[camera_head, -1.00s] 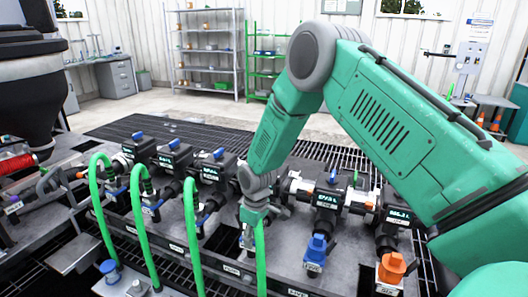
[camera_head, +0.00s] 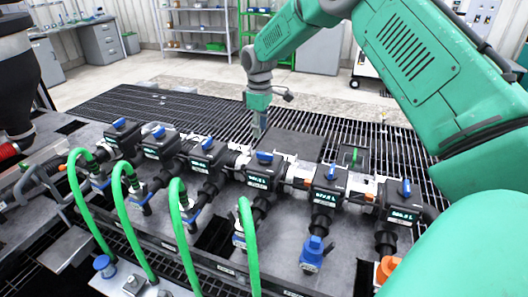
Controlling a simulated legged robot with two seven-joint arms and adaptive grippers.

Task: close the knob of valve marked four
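A row of black valve blocks with blue knobs runs across the grey bench. The valve that stands fourth from the left (camera_head: 259,183) has a blue knob (camera_head: 265,156) on top, lying roughly along the row; its small label is not readable. A green hose curves down in front of it. My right gripper (camera_head: 259,131) hangs from the green arm just behind and above this knob, apart from it and pointing down. Its fingers are small and seen end-on, so I cannot tell their opening; nothing shows in them. My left gripper is not in view.
Neighbouring valves with blue knobs stand close on both sides, one left (camera_head: 207,158) and one right (camera_head: 328,184). Green hoses (camera_head: 181,222) arch in front. A blue cap fitting (camera_head: 311,253) stands at front right. Black floor grating (camera_head: 160,106) lies open behind the bench.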

